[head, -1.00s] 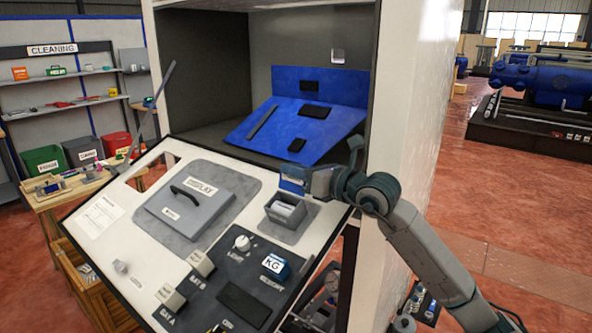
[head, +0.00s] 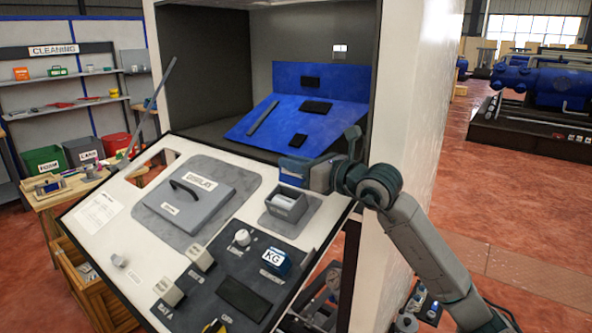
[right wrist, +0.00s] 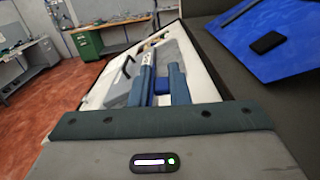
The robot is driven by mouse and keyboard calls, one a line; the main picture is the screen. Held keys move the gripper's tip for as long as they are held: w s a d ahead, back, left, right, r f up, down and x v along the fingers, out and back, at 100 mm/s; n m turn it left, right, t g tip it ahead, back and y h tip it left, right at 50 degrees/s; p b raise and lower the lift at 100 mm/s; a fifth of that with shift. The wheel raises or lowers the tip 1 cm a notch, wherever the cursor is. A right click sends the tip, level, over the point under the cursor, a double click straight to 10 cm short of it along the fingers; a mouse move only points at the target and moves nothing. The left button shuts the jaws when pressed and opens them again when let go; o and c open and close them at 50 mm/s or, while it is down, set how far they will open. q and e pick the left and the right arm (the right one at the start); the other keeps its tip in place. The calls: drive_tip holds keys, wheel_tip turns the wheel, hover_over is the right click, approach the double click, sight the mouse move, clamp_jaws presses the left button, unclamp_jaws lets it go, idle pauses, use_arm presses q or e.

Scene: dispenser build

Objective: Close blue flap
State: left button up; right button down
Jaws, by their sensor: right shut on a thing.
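The blue flap (head: 285,128) is a sloping blue panel inside the open cabinet, with black pads and a grey bar on it. An upright blue strip stands behind it. Part of it shows in the right wrist view (right wrist: 275,40). My right gripper (head: 297,171) is over the upper right of the tilted white control panel, in front of the flap and apart from its sloping face. In the right wrist view its fingers (right wrist: 161,84) are shut on a small blue piece (right wrist: 161,87); I cannot tell what this belongs to. My left gripper is not in view.
The white control panel (head: 98,213) carries a grey display lid (head: 185,200), a small grey bin (head: 287,203), a KG block (head: 275,261) and knobs. The cabinet's right wall (head: 415,90) stands close to my right arm. Open floor lies to the right.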

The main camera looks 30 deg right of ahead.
drive_tip(key=shift+s+a+f+n+b, duration=0.1)
drive_tip(key=shift+a+n+b, duration=0.15)
drive_tip(key=shift+n+b, duration=0.4)
drive_tip(key=shift+s+a+f+n+b, duration=0.1)
drive_tip(key=shift+a+n+b, duration=0.15)
drive_tip(key=shift+n+b, duration=0.35)
drive_tip(key=shift+s+a+r+n+b, duration=0.15)
drive_tip(key=shift+a+n+b, duration=0.15)
drive_tip(key=shift+n+b, duration=0.35)
drive_tip(key=shift+s+a+r+n+b, duration=0.1)
drive_tip(key=shift+a+n+b, duration=0.15)
drive_tip(key=shift+n+b, duration=0.35)
drive_tip(key=c, duration=1.4)
unclamp_jaws()
drive_tip(key=shift+c, duration=0.2)
drive_tip(key=shift+s+f, duration=0.1)
